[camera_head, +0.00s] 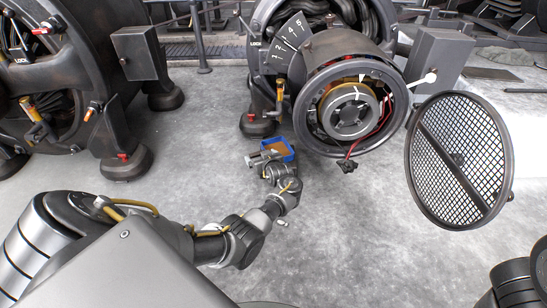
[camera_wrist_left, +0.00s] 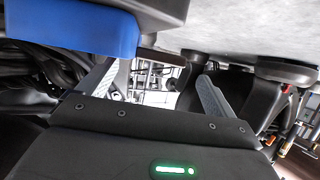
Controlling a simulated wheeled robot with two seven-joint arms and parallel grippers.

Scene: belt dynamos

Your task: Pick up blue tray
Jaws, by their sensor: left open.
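The blue tray (camera_head: 291,151) is on or just above the grey floor below the big dynamo in the head view, with a brown inside. My left arm reaches to it, and my left gripper (camera_head: 262,157) is at its near left side, partly covering it. In the left wrist view the tray's blue side (camera_wrist_left: 70,27) fills the upper left corner, and the open fingers of my left gripper (camera_wrist_left: 157,88) have nothing visible between them. I cannot tell whether gripper and tray touch. My right gripper is out of view.
The dynamo (camera_head: 350,112) with its open round housing stands just behind the tray, with a red wire hanging down. A round mesh cover (camera_head: 458,160) is at the right. Another dark machine (camera_head: 70,75) stands at the left. The floor (camera_head: 360,230) between is clear.

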